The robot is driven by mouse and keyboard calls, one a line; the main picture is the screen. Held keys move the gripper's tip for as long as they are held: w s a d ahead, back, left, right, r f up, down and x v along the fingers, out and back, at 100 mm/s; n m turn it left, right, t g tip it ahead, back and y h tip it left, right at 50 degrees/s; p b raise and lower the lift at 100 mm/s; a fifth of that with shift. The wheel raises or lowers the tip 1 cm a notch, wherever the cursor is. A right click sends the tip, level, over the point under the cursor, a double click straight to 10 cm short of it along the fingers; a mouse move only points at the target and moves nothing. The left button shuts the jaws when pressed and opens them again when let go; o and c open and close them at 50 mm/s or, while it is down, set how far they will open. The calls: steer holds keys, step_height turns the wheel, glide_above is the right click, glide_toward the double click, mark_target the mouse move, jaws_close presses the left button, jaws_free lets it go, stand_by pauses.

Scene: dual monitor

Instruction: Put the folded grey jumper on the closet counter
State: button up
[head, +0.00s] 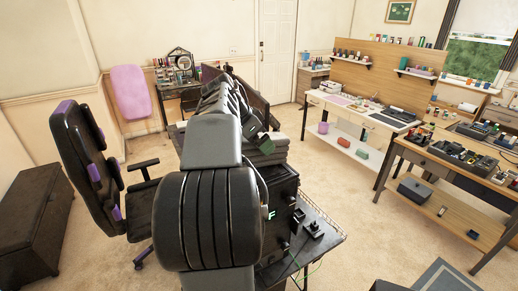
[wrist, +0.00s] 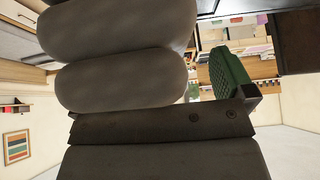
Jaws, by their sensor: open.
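A grey layered bundle (head: 267,153), which looks like the folded grey jumper, lies on top of a black box behind my arm. My arm hides part of it. My gripper (head: 266,133) is open beside and just above the bundle; a green finger pad shows there. In the wrist view, a green ridged finger pad (wrist: 229,76) stands close to thick grey rounded folds (wrist: 120,75), which fill the upper left. I cannot tell whether they touch. No closet counter can be made out for sure.
The black box (head: 278,205) stands on a dark desk (head: 318,235). A black and purple chair (head: 85,165) is at left, near a dark chest (head: 35,215). Workbenches (head: 450,160) line the right. Carpet is clear between the desk and benches. A white door (head: 278,50) is at the back.

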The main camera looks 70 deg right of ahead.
steer(key=shift+c, duration=0.3)
steer(key=c, duration=1)
steer(key=shift+c, duration=0.7)
steer(key=shift+r, duration=0.1)
